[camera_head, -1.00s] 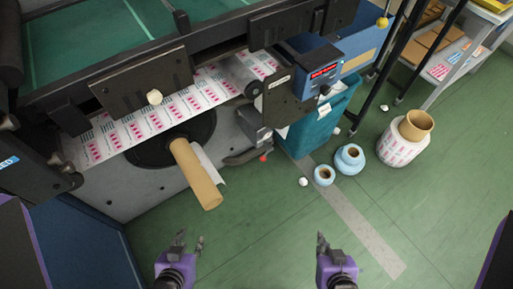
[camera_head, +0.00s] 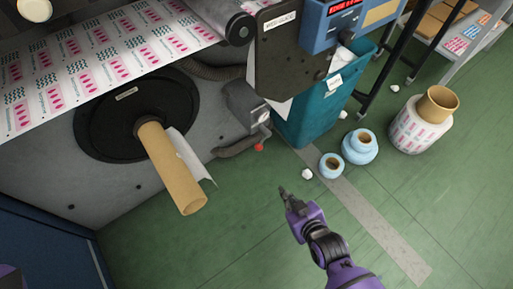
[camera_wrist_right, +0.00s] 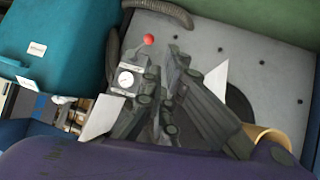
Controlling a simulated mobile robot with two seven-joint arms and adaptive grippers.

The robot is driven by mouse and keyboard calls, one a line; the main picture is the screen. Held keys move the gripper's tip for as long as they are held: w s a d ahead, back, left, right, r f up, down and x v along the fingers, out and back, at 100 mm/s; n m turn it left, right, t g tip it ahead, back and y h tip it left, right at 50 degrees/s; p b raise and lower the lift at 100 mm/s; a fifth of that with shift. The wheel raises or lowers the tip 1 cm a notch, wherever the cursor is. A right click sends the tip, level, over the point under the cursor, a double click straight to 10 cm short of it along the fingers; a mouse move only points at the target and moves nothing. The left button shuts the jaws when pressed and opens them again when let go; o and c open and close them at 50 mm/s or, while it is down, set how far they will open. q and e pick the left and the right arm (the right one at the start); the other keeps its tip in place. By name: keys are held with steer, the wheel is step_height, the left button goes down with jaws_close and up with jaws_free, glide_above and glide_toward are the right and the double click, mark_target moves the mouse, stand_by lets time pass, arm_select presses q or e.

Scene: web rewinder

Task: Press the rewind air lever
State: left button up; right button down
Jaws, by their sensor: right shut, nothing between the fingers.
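The rewind air lever has a red ball knob (camera_head: 258,147) and sits below a grey valve block (camera_head: 243,104) on the machine's grey side panel. The knob also shows in the right wrist view (camera_wrist_right: 148,39), beyond the fingers, near a white-faced gauge (camera_wrist_right: 126,79). My right gripper (camera_head: 283,190) is shut and empty. In the head view it is below and slightly right of the knob, with a clear gap between them in the picture. Its fingers (camera_wrist_right: 165,65) point toward the panel in the wrist view. My left gripper is out of view.
A cardboard core (camera_head: 170,168) sticks out from the black disc left of the lever. A teal bin (camera_head: 310,118) stands to the right. Blue rolls (camera_head: 360,147) and a wrapped roll (camera_head: 416,130) stand on the green floor. A dark hose (camera_head: 237,147) runs beside the lever.

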steer(key=w+a+f+n+t+y+b, duration=0.1)
steer(key=w+a+f+b, duration=0.2)
steer(key=w, duration=0.4)
steer(key=w+a+f+n+y+b, duration=0.1)
steer(key=w+a+n+b, duration=0.1)
steer(key=w+b, duration=0.4)
steer(key=t+b, duration=0.1)
steer(key=b, duration=0.7)
glide_above(257, 149)
steer(key=shift+n, duration=0.3)
step_height(257, 149, down, 7)
steer(key=shift+w+a+f, duration=0.1)
steer(key=shift+f, duration=0.05)
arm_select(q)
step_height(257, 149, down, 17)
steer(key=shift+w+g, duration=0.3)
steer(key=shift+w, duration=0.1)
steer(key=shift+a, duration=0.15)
